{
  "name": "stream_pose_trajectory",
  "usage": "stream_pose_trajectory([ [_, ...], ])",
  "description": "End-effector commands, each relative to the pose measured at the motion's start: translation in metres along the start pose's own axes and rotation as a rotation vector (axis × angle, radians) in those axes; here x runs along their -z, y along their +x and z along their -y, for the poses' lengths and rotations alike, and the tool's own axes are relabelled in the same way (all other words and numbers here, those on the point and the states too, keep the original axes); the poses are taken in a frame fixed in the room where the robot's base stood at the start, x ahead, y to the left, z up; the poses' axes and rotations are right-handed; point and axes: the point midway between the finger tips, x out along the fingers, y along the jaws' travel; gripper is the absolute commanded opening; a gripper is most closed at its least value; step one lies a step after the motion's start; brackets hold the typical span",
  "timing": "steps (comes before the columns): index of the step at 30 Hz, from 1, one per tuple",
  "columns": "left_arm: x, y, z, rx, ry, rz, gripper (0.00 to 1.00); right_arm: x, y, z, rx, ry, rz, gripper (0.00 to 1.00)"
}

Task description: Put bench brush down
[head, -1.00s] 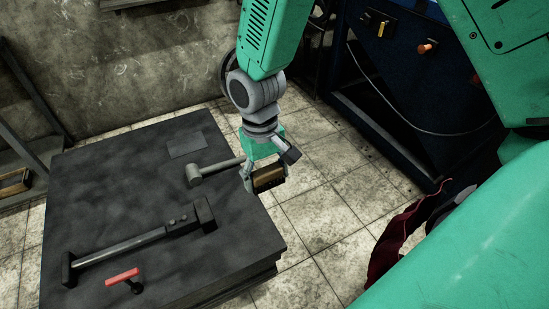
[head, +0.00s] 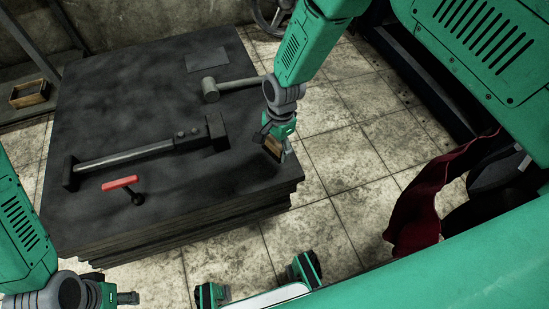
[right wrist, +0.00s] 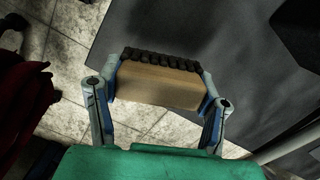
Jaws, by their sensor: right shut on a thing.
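The bench brush (head: 273,146) is a wooden block with dark bristles. My right gripper (head: 278,148) is shut on it at the black table's (head: 245,195) right edge. In the right wrist view the wooden block (right wrist: 158,85) sits between the two fingers (right wrist: 158,104), bristles (right wrist: 160,58) pointing away from the palm. Tiles show behind its left part and the dark top to its right. I cannot tell whether the brush touches the table. My left gripper (head: 128,298) is at the bottom left, in front of the table; its fingers are too unclear to read.
On the table lie a mallet (head: 211,90), a long dark rammer-like tool (head: 140,152), a red-handled tool (head: 120,183) and a flat grey plate (head: 206,60). Dark red cloth (head: 425,205) hangs at right. Much of the table's near part is clear.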

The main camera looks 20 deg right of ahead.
Motion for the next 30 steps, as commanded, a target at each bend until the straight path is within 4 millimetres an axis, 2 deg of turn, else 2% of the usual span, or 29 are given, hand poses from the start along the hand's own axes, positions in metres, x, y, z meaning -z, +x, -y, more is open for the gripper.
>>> stream_pose_trajectory([
  [5, 0.000, 0.006, 0.000, 0.000, 0.000, 0.000, 0.40, 0.001, 0.014, 0.001, 0.000, -0.001, -0.002, 0.29],
  [11, -0.001, 0.018, 0.000, 0.000, 0.000, 0.000, 0.40, 0.004, 0.042, 0.001, -0.001, -0.001, -0.002, 0.29],
  [21, -0.001, 0.019, 0.000, 0.000, 0.000, 0.000, 0.40, 0.005, 0.044, 0.001, 0.001, -0.002, -0.002, 0.30],
  [22, -0.001, 0.019, 0.000, 0.000, 0.000, 0.000, 0.40, 0.005, 0.044, 0.001, 0.001, -0.002, -0.002, 0.64],
  [24, -0.001, 0.018, 0.000, 0.000, 0.000, 0.000, 0.40, 0.005, 0.043, 0.001, 0.001, -0.002, -0.002, 0.82],
  [30, -0.001, 0.018, 0.000, 0.000, 0.000, 0.000, 0.40, 0.004, 0.043, 0.001, 0.000, -0.002, -0.003, 0.82],
])
